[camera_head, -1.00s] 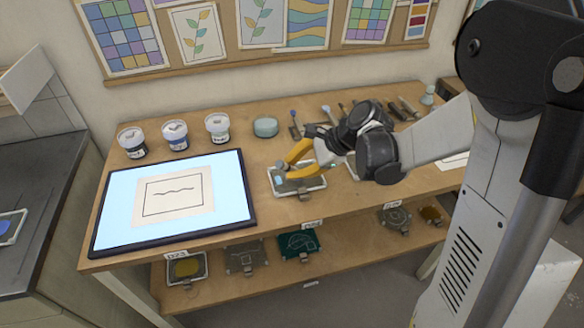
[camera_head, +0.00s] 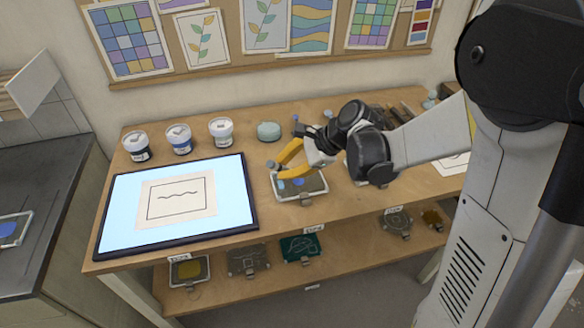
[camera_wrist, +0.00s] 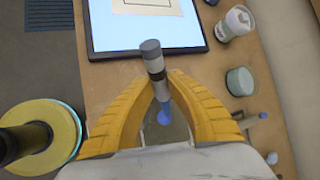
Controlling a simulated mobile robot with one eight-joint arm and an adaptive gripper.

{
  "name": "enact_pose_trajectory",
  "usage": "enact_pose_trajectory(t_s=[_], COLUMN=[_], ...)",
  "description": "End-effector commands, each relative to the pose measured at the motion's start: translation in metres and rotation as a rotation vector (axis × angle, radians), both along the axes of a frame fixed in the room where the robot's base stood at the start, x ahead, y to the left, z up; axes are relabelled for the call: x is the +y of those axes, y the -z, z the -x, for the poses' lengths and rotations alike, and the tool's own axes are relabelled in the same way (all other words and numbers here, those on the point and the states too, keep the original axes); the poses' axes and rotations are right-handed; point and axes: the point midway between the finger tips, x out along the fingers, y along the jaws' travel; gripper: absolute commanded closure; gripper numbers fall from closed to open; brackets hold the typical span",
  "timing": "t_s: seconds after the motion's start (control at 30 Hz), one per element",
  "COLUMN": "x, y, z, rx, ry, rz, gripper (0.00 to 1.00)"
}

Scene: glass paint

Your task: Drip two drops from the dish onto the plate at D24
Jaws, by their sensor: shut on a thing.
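Blue spots (camera_head: 297,182) show on the plate. In the wrist view a blue patch (camera_wrist: 165,114) lies by the lower end of the dish; whether it touches is unclear. A label (camera_head: 313,229) below the plate is too small to read surely.
A lit light panel (camera_head: 118,222) with a line drawing lies left. Several paint jars (camera_head: 179,140) and a round teal pot (camera_head: 268,131) stand behind. Brushes and tools lie at the back right. The lower shelf (camera_head: 218,290) holds more framed plates.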

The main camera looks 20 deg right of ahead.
Motion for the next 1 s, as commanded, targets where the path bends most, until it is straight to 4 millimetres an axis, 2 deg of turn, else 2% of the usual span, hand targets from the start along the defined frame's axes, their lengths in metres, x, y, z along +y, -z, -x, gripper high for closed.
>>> enact_pose_trajectory(t_s=[0.37,0.7,1.0], x=[0.005,0.005,0.005], y=[0.001,0.017,0.016], z=[-0.001,-0.001,-0.001], rx=[0.0,0.0,0.0], ry=[0.002,0.001,0.001], rz=[-0.001,-0.001,-0.001], gripper=[1.0,1.0,1.0])
